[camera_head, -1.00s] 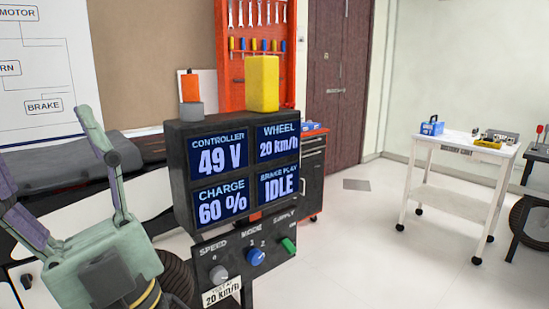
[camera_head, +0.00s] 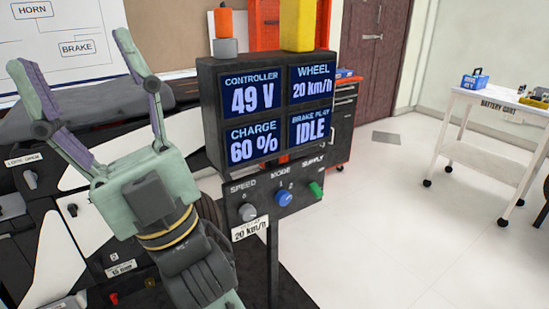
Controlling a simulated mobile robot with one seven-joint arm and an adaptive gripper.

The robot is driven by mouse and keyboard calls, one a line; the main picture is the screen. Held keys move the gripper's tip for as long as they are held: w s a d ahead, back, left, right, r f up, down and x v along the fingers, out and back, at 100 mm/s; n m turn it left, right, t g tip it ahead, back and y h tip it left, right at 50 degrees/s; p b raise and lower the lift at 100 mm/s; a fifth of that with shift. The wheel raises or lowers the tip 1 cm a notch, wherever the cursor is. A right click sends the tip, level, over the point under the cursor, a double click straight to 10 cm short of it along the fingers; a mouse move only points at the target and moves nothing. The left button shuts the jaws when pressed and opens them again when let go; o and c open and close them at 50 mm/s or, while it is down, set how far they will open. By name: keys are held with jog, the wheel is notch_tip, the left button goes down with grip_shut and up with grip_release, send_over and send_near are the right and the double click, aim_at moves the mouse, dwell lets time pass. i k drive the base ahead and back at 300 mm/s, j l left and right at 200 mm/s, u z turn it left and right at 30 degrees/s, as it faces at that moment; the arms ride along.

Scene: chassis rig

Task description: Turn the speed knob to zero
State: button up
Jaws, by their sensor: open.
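The speed knob (camera_head: 247,212) is a round grey knob at the left of the control panel (camera_head: 262,227), below the SPEED label. A tag (camera_head: 250,230) under it reads 20 km/h. The display box (camera_head: 207,110) above shows WHEEL 20 km/h, CONTROLLER 49 V, CHARGE 60 % and BRAKE PLAY IDLE. My gripper (camera_head: 70,52) is open and empty, fingers pointing up and spread apart. It is to the left of the panel and apart from the knob.
A blue mode knob (camera_head: 283,199) and a green supply switch (camera_head: 315,189) sit right of the speed knob. An orange cylinder (camera_head: 224,22) and a yellow block (camera_head: 297,25) stand on the display box. A white cart (camera_head: 490,155) stands at right; the floor between is clear.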

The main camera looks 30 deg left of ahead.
aim_at(247, 212)
jog(key=i+l+u, duration=0.1)
jog(key=l+u, duration=0.2)
jog(key=l, duration=0.35)
jog(key=l+u, duration=0.3)
jog(key=l, duration=0.3)
